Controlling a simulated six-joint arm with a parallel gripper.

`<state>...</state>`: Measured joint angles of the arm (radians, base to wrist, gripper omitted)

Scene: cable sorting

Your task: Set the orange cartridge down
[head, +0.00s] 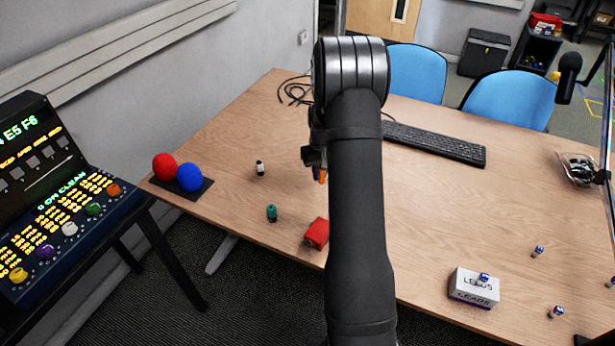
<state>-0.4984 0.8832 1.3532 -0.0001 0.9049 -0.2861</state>
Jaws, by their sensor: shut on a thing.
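The orange cartridge (323,176) shows as a small orange piece at the lower end of my gripper (319,165), left of my arm in the head view. My gripper is shut on it, and the fingers are mostly hidden by the dark gripper body and the arm. The cartridge appears to be over the wooden table (230,215); I cannot tell whether it touches the surface.
A red block (317,233), a teal cartridge (271,213) and a black-and-white one (260,168) stand nearby. Red (164,167) and blue (190,178) balls sit on a dark pad. A white box (474,288) and keyboard (435,143) lie right. Table between is bare.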

